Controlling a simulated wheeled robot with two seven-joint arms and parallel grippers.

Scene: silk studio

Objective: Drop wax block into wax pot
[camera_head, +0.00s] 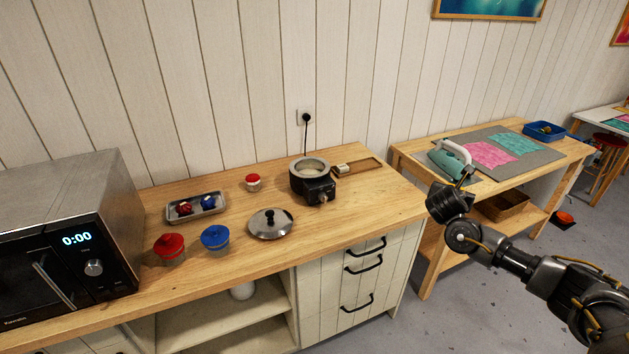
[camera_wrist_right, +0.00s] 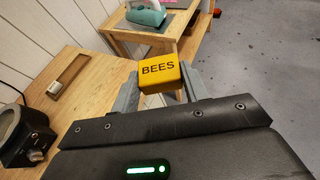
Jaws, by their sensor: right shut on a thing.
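The wax pot (camera_head: 310,182) is a dark round heater with a pale metal rim, uncovered, near the back of the wooden counter. Part of it shows at the left edge of the right wrist view (camera_wrist_right: 14,138). My right gripper (camera_head: 460,187) is right of the pot, off the counter's right end. In the wrist view it is shut on a yellow wax block (camera_wrist_right: 158,72) marked "BEES", held between the two fingers. The block cannot be made out clearly in the head view. My left gripper is not in view.
A lid (camera_head: 271,224) lies in front of the pot. A wooden tray (camera_head: 372,164) with a small pale piece is right of it. An iron (camera_head: 452,158) is on the second table.

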